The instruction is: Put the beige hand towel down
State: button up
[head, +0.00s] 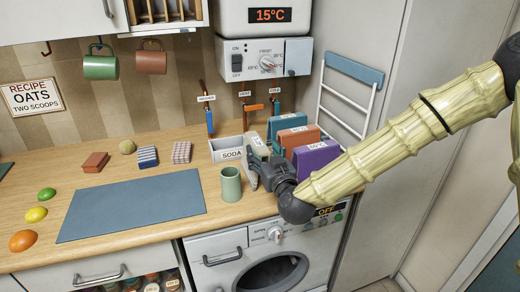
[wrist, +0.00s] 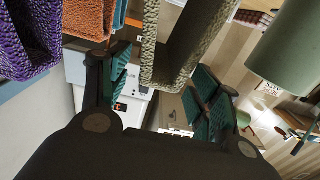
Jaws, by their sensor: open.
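The beige hand towel (head: 259,146) is a folded upright shape at the right of the counter, partly hidden behind my gripper (head: 262,166) in the head view. In the wrist view the beige woven towel (wrist: 172,45) shows at the top middle, with an open fold. My gripper (wrist: 160,82) is open, one finger to the left of the towel and the other at its lower right. I see no finger pressing on the towel. Whether its base rests on the counter is hidden.
Purple (head: 316,158), orange (head: 300,138) and teal (head: 287,122) folded towels stand close behind. A green cup (head: 231,185) stands just left of my gripper, and a SODA bin (head: 230,156) behind it. The washer (head: 270,262) is below.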

jog(key=shift+b+v, duration=0.35)
jog(key=shift+v, duration=2.7)
